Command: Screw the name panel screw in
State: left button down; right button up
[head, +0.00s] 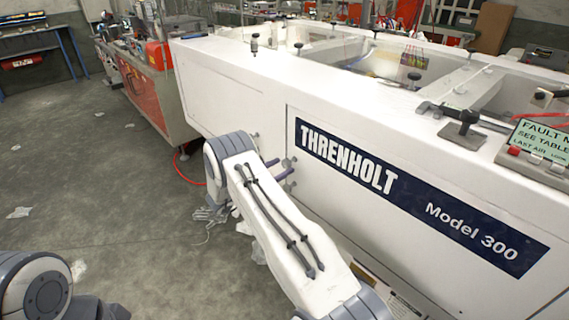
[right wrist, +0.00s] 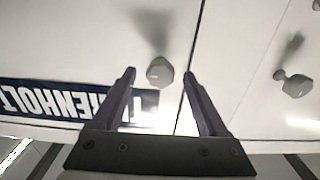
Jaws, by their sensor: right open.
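The name panel is the white machine side with a dark blue nameplate (head: 420,200) reading THRENHOLT Model 300; the plate shows upside down in the right wrist view (right wrist: 50,99). A grey screw head (right wrist: 159,71) stands out from the white panel near its seam, casting a shadow. My right gripper (head: 281,168) is open, its two purple-grey fingers pointing at the panel left of the nameplate. In the right wrist view the screw head appears between the fingertips (right wrist: 159,77), with gaps on both sides. Contact is not visible. My left gripper is out of view.
A second grey knob (right wrist: 293,84) sits across the seam, also seen in the head view (head: 254,138). The machine top carries clamps (head: 462,130) and a green fault sign (head: 541,138). A red cart (head: 140,85) stands behind. Floor at left is mostly clear.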

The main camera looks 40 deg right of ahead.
jog(key=shift+w+d, duration=0.1)
jog(key=shift+d, duration=1.05)
